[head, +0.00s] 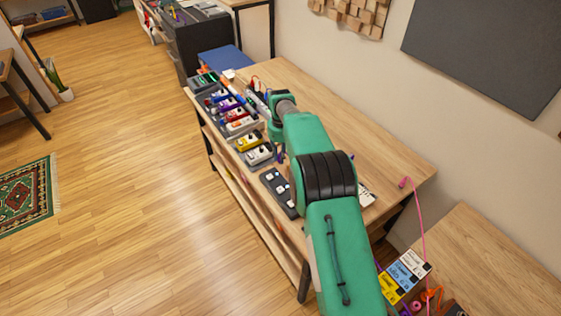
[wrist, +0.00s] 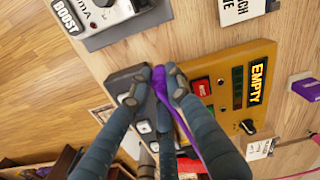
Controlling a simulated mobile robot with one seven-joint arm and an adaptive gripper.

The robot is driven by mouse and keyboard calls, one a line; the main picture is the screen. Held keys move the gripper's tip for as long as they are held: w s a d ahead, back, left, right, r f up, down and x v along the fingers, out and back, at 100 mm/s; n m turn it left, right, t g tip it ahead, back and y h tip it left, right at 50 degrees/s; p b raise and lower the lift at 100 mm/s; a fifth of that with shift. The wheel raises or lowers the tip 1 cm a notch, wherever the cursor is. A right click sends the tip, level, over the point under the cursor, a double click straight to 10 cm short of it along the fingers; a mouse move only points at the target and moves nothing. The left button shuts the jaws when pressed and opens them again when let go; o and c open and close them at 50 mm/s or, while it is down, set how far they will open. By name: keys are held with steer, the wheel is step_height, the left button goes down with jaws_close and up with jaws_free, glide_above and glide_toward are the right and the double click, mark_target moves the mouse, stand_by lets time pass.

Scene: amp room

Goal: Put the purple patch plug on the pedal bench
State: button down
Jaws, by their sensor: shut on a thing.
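The purple patch plug (wrist: 160,78) is between the fingertips of my gripper (wrist: 157,80) in the wrist view, with its purple cable (wrist: 205,145) trailing toward the lower right. My gripper is shut on it, above a grey footswitch pedal (wrist: 117,77) and a yellow pedal labelled EMPTY (wrist: 232,62). I cannot tell whether the plug touches anything below. The pedal bench is the long wooden table (head: 375,140) in the head view; its wood also shows in the wrist view (wrist: 180,38). My arm hides the gripper and plug in the head view.
Several pedals, among them a yellow one (head: 249,142), line the bench's left edge. A dark footswitch (head: 277,190) lies nearer. A pink cable (head: 423,215) hangs by the right end. The bench's back half is mostly bare. A purple block (wrist: 307,88) sits at right in the wrist view.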

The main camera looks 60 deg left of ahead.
stand_by(0.3)
steer(key=shift+f, duration=1.9)
steer(key=shift+f, duration=0.1)
steer(key=c, duration=1.6)
jaws_free()
steer(key=shift+c, duration=0.2)
step_height(320, 180, up, 12)
steer(key=shift+r+p, duration=0.15)
steer(key=shift+p, duration=0.3)
